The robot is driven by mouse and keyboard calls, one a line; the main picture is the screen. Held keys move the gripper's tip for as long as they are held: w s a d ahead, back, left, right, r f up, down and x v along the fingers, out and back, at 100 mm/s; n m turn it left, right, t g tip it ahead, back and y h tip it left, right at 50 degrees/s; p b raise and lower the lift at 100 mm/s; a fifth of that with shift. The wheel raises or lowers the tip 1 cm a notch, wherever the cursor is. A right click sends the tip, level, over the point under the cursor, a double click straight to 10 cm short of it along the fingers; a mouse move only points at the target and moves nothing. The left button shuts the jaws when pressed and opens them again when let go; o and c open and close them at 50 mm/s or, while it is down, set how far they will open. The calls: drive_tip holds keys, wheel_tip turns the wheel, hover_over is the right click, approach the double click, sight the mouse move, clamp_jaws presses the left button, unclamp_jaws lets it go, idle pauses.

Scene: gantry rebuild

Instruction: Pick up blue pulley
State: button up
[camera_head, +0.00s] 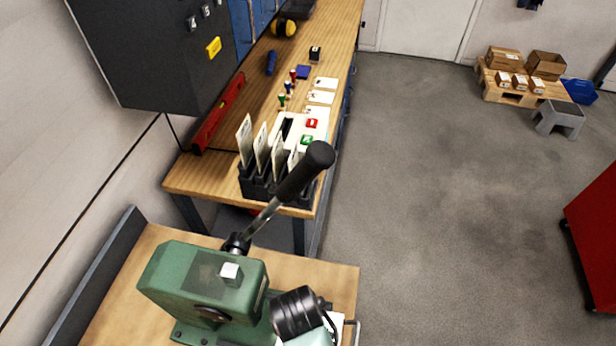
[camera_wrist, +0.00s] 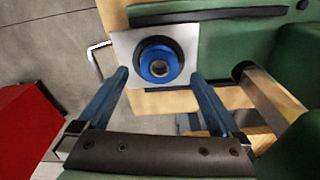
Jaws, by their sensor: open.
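The blue pulley (camera_wrist: 153,64) shows in the wrist view as a round blue disc with a darker ring and a metal hub at its centre. It lies on a pale square plate (camera_wrist: 124,46) beside the green machine. My gripper (camera_wrist: 158,80) is open, with one blue finger to each side of the pulley in the picture. No contact between the fingers and the pulley shows. In the head view the pulley cannot be made out. The dark cylinder in front of the machine there hides much of that area.
The green press (camera_head: 205,280) stands on a wooden bench (camera_head: 120,290), its long black-handled lever (camera_head: 300,175) slanting up. A wire handle (camera_wrist: 97,62) is left of the plate. A second workbench (camera_head: 335,55) holds several small items. The floor (camera_head: 430,190) to the right is clear up to a red cabinet (camera_head: 595,235).

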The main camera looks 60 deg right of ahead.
drive_tip(key=shift+w+d+f+p, duration=0.1)
drive_tip(key=shift+d+f+p, duration=0.1)
drive_tip(key=shift+f, duration=0.6)
drive_tip(key=shift+s+d+f+p, duration=0.1)
drive_tip(key=shift+d+f+p, duration=0.15)
drive_tip(key=shift+f, duration=0.5)
drive_tip(key=shift+w+d+f+p, duration=0.1)
drive_tip(key=shift+d+f+p, duration=0.1)
drive_tip(key=shift+f, duration=0.6)
drive_tip(key=c, duration=1.5)
